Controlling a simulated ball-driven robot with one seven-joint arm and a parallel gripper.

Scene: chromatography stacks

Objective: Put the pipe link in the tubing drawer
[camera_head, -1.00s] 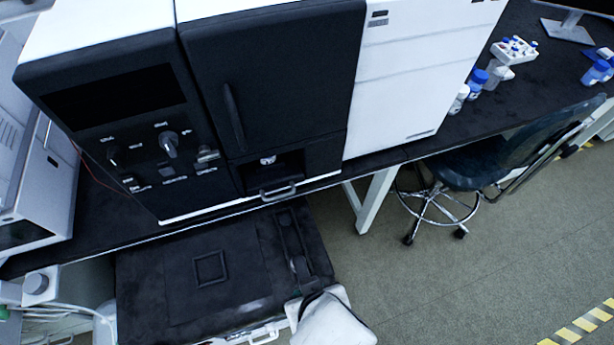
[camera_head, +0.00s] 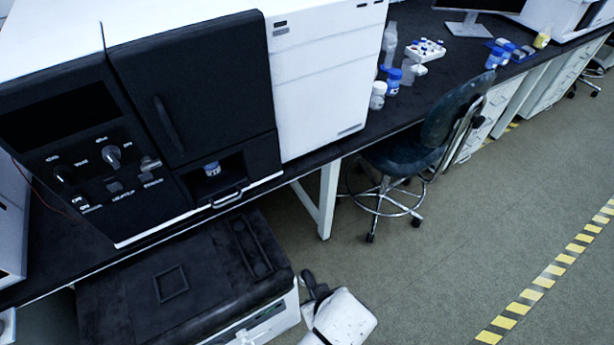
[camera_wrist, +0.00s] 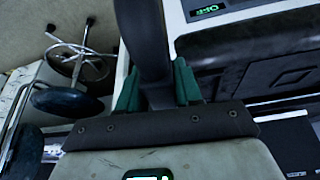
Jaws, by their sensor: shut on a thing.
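The pipe link (camera_wrist: 145,40) is a dark, thick curved piece between the two green fingers of my gripper (camera_wrist: 157,90) in the wrist view. It runs up out of that view's top edge. In the head view my white gripper (camera_head: 312,310) is at the bottom, just right of the low black-topped unit (camera_head: 110,285), with the dark pipe link (camera_head: 313,284) at its end. The unit has a white front with a handle low in view. A handled drawer front (camera_head: 228,199) is also below the bay of the black cabinet. I cannot tell which is the tubing drawer.
The black bench (camera_head: 400,110) carries the tall black and white instruments, blue-capped bottles (camera_head: 392,80) and a vial rack (camera_head: 425,50). A chair (camera_head: 440,130) stands right of the bench leg (camera_head: 328,195). The floor (camera_head: 430,270) at the lower right is open.

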